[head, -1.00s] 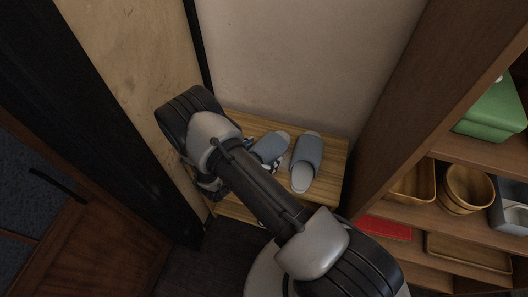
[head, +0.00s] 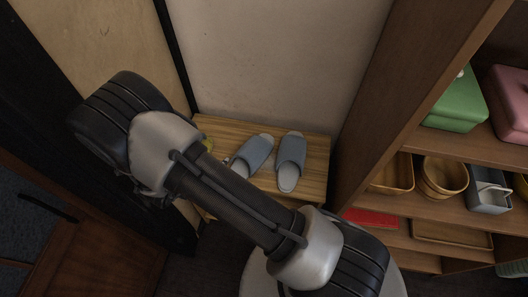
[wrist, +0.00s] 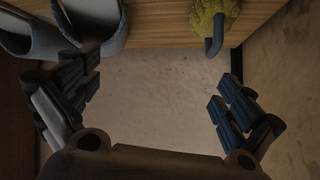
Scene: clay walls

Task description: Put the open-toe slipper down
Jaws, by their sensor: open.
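Two grey-blue slippers with pale soles rest side by side on a wooden bench. The left slipper (head: 257,152) lies slightly angled, and the right slipper (head: 291,152) stands just beside it. Both look open at the toe, so I cannot tell which one the task names. My gripper (wrist: 157,88) is open and empty in the wrist view, apart from both slippers. Parts of the slippers show at the top left of that view, one nearer the middle (wrist: 92,28) and one at the edge (wrist: 22,38). In the head view my arm hides most of the gripper.
The wooden bench (head: 316,152) stands against the wall, with bare room right of the slippers. A yellow-green textured object (wrist: 212,18) with a grey-blue handle is on its left part. A shelf unit (head: 400,130) with boxes and baskets stands close on the right.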

